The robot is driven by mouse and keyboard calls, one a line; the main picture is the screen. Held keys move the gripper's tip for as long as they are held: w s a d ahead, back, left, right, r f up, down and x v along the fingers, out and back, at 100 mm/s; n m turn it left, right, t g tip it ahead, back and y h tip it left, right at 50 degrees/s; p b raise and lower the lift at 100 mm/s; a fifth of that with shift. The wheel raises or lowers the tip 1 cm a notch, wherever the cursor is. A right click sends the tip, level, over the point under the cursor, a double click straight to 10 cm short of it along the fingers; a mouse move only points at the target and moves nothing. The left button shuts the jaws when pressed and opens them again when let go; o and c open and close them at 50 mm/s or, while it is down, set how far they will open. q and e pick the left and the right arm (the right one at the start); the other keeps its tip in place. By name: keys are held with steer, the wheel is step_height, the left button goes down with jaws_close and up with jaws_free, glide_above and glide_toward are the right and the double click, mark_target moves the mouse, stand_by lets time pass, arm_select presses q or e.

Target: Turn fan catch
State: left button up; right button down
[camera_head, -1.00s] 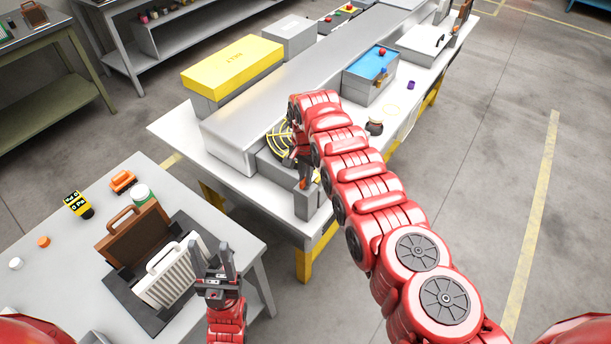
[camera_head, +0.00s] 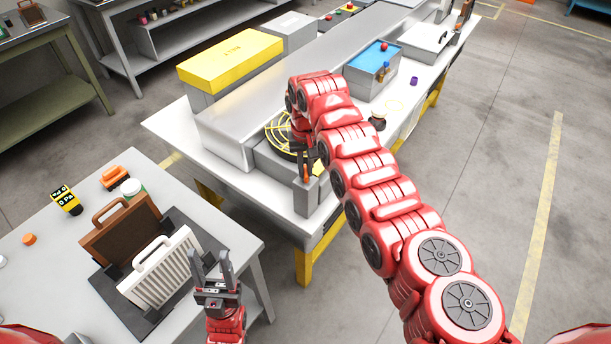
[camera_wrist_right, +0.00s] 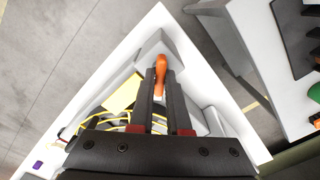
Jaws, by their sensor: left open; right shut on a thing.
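The orange fan catch (camera_head: 306,172) sits by the top of a grey post at the near corner of the long grey housing. In the right wrist view the catch (camera_wrist_right: 161,72) stands between the fingertips of my right gripper (camera_wrist_right: 161,80), which is shut on it. In the head view my right gripper (camera_head: 304,165) reaches down onto it from above. The fan with its yellow ring guard (camera_head: 280,136) lies just behind, partly hidden by my right arm. My left gripper (camera_head: 210,262) is open and empty, its fingers pointing up beside the white ribbed panel (camera_head: 158,272).
The white bench (camera_head: 170,126) carries the long grey housing (camera_head: 232,126), a yellow-topped box (camera_head: 230,58) and a blue-topped box (camera_head: 373,56). Open floor (camera_head: 485,170) is at right.

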steer(key=n+b, duration=0.4)
steer(key=shift+f+n+b, duration=0.25)
steer(key=shift+n+b, duration=0.05)
steer(key=shift+b, duration=0.05)
steer(key=shift+r+n+b, duration=0.1)
steer(key=shift+n+b, duration=0.55)
steer(key=shift+n, duration=0.55)
steer(key=shift+r+n+b, duration=0.1)
steer(key=shift+n+b, duration=0.25)
steer(key=shift+n, duration=0.85)
steer(key=c, duration=0.9)
jaws_free()
steer(key=shift+r, duration=0.15)
